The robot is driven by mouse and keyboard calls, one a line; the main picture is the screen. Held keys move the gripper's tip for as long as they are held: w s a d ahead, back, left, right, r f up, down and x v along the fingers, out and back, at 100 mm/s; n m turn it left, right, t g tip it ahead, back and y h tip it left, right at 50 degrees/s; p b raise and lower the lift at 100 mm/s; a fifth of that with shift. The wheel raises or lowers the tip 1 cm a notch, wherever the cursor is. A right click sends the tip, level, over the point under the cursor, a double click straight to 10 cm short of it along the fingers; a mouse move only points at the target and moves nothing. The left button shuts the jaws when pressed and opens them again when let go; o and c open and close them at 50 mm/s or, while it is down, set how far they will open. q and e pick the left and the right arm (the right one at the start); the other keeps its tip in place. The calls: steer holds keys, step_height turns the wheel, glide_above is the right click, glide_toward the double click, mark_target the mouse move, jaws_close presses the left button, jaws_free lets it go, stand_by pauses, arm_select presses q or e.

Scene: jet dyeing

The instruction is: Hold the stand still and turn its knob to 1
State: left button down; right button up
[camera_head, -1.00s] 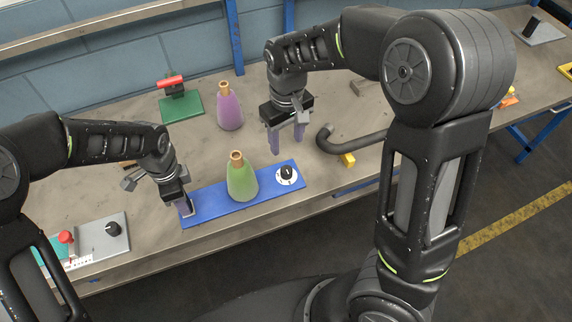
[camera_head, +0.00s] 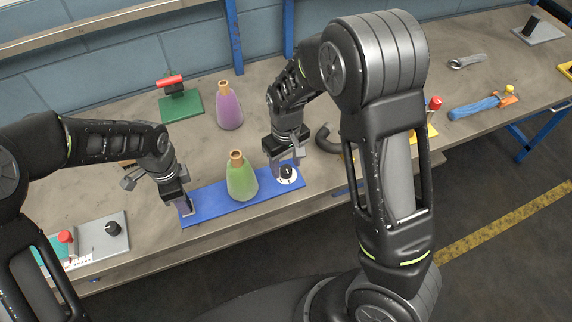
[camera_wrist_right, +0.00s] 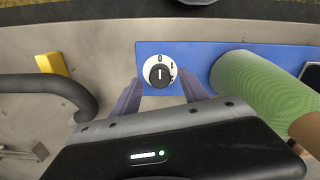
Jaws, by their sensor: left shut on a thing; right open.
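The stand is a blue flat board (camera_head: 213,204) on the workbench, with a green bottle (camera_head: 241,180) upright on it. Its black knob (camera_head: 287,170) sits on a white dial at the right end. In the right wrist view the knob (camera_wrist_right: 159,73) shows a pale pointer line, with a 0 above it and other marks to the right. My left gripper (camera_head: 187,209) is shut on the board's left end. My right gripper (camera_head: 286,164) is open, close to the knob. In the wrist view its fingers (camera_wrist_right: 160,92) lie either side of and just short of the dial.
A purple bottle (camera_head: 229,107) and a green plate with a red-handled part (camera_head: 179,101) stand behind. A dark bent pipe (camera_wrist_right: 50,86) and a yellow block (camera_wrist_right: 52,64) lie beside the stand. A grey plate with a black knob (camera_head: 112,236) is at left.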

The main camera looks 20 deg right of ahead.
steer(key=shift+f, duration=0.5)
jaws_close()
stand_by(0.3)
